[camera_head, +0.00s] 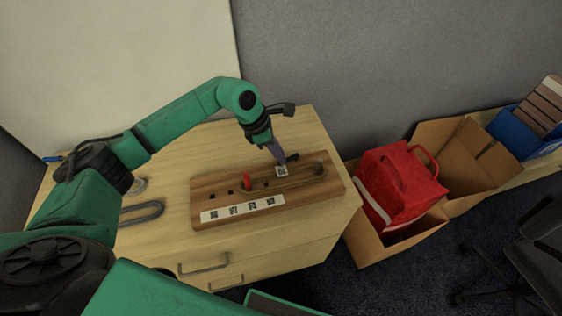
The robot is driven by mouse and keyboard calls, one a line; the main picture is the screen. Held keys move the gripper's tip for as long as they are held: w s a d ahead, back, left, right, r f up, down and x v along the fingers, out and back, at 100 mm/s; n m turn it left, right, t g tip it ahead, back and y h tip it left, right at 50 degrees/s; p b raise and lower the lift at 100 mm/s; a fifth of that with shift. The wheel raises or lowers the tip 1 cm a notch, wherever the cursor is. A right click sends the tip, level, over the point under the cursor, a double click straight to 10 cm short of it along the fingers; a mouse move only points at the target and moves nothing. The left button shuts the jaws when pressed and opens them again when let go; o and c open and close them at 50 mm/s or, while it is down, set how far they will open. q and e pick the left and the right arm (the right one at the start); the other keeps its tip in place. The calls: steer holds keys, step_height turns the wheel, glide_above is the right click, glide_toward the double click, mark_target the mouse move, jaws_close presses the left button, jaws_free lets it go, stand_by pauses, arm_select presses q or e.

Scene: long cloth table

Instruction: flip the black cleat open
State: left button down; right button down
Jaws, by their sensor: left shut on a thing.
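A wooden board (213,189) lies on the light wood cabinet top, with a strip of printed marker squares (242,209) along its near edge. A small black part, probably the black cleat (293,158), shows near the board's far right side. My left gripper (281,161) reaches down to it from above, shut on it as far as I can see. The fingertips and the gripped part are too small to make out clearly. A single marker square (282,172) sits just below the fingertips. My right gripper is not in view.
A red knob (247,183) and small black pieces stand on the board left of the gripper. A grey looped handle (141,213) lies at the left of the cabinet top. A red bag (400,178) sits in a cardboard box on the right.

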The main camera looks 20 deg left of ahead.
arm_select(q)
steer(key=shift+w+a+f+m+g+b, duration=0.15)
steer(key=shift+w+m+b, duration=0.1)
steer(key=shift+m+b, duration=0.3)
steer(key=shift+w+a+r+m+g+b, duration=0.1)
steer(key=shift+w+a+m+g+b, duration=0.1)
steer(key=shift+m+b, duration=0.35)
steer(key=shift+w+a+m+h+b, duration=0.1)
steer(key=shift+w+m+h+b, duration=0.2)
steer(key=shift+m+b, duration=0.3)
steer(key=shift+r, duration=0.2)
steer(key=c, duration=0.8)
jaws_free()
steer(key=b+v, duration=0.1)
steer(key=v, duration=1.3)
steer(key=shift+w+r, duration=0.1)
steer(key=shift+r, duration=0.2)
